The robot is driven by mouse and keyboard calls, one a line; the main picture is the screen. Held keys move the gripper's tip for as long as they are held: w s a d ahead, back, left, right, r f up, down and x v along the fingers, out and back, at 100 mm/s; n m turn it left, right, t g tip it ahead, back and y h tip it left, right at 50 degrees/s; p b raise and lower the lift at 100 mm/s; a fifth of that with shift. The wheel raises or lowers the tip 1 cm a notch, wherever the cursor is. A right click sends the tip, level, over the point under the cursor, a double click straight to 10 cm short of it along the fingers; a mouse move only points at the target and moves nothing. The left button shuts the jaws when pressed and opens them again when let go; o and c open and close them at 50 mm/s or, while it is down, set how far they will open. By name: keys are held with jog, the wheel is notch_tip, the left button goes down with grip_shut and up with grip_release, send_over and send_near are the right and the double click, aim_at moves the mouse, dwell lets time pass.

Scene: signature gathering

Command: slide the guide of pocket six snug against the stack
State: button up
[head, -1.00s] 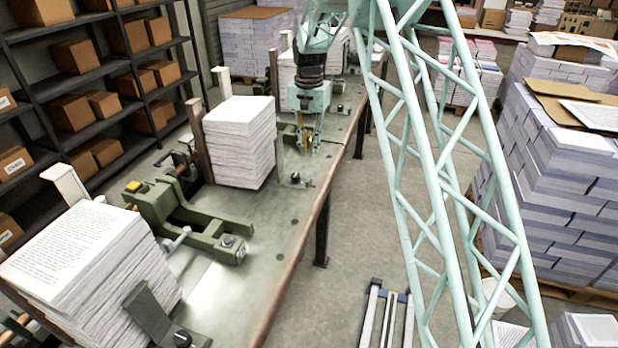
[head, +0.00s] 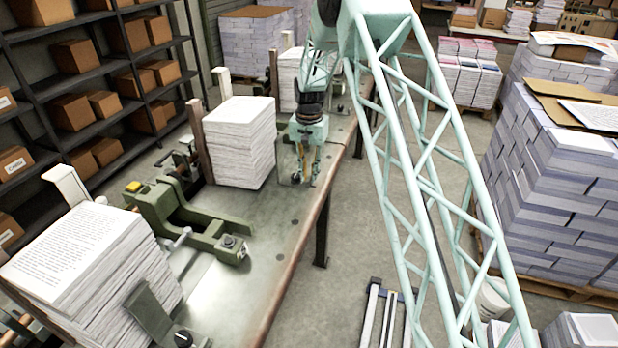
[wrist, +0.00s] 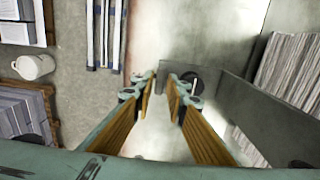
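The paper stack (head: 245,150) stands upright on the metal bench in the head view. Its page edges show at the right of the wrist view (wrist: 288,68). The grey guide (wrist: 240,98) is an upright plate with a foot, standing beside the stack; in the head view it is partly behind my gripper. A dark round knob (wrist: 193,80) shows at its foot, partly covered by a fingertip. My gripper (head: 303,182) points down at the guide's foot. In the wrist view its fingers (wrist: 166,84) are apart, with no held thing visible between them. Whether they touch the guide is unclear.
A green clamp mechanism (head: 190,220) and another paper stack (head: 85,255) stand nearer on the bench. The bench's front edge (head: 290,275) runs close to my gripper. A further stack (head: 288,80) stands behind. The floor right of the bench is partly clear.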

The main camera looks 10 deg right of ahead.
jog(key=shift+f, duration=0.7)
jog(key=shift+c, duration=0.2)
grip_shut()
jog(key=shift+w, duration=0.1)
